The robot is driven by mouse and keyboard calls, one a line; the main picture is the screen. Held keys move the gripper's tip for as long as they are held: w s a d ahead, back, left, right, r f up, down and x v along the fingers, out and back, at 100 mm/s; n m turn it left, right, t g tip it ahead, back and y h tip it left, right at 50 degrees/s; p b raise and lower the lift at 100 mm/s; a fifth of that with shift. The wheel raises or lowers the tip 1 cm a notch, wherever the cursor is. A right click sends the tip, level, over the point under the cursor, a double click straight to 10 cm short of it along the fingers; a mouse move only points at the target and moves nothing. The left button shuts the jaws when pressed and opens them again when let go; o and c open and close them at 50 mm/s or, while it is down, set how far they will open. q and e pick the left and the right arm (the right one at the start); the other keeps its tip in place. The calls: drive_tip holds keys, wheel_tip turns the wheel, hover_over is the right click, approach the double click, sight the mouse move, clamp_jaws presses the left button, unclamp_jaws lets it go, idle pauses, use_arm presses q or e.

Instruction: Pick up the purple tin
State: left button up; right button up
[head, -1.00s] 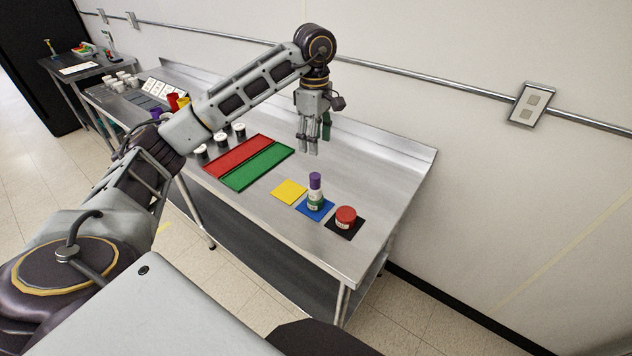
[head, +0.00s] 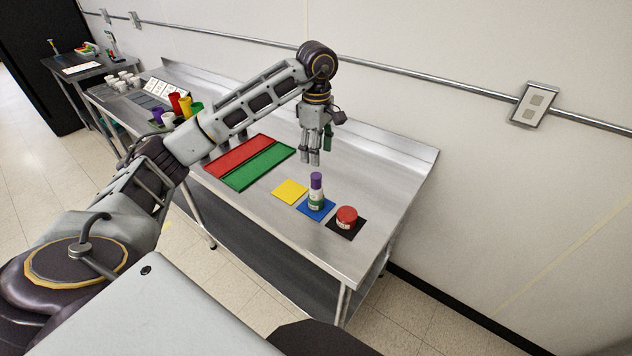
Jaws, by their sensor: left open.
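The purple tin (head: 316,181) is upright on top of a green-and-white tin (head: 316,201), which stands on the blue square (head: 326,212) near the front right of the steel table. My left gripper (head: 311,161) is open and empty, pointing down. In the picture its fingertips are just above the purple tin, a little to its left and apart from it. My right gripper is not in the view.
A red tin (head: 347,215) stands on a black square (head: 336,229) to the right. A bare yellow square (head: 290,191) lies to the left, then green (head: 258,168) and red (head: 238,154) mats. Coloured cups (head: 185,104) stand farther left. A wall runs behind.

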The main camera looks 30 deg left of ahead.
sight(316, 175)
use_arm(q)
drive_tip(key=shift+f, duration=2.55)
drive_tip(key=shift+f+p, duration=0.1)
drive_tip(key=shift+p, duration=0.2)
drive_tip(key=shift+f, duration=0.15)
wheel_tip(316, 175, down, 2)
drive_tip(key=shift+a+p, duration=0.15)
drive_tip(key=shift+p, duration=0.25)
drive_tip(key=shift+w+f, duration=0.1)
drive_tip(key=shift+f, duration=1.25)
drive_tip(key=c, duration=1.2)
drive_tip(key=shift+o, duration=0.2)
drive_tip(key=shift+r, duration=0.15)
drive_tip(key=shift+r+b, duration=0.5)
drive_tip(key=shift+r, duration=4.4)
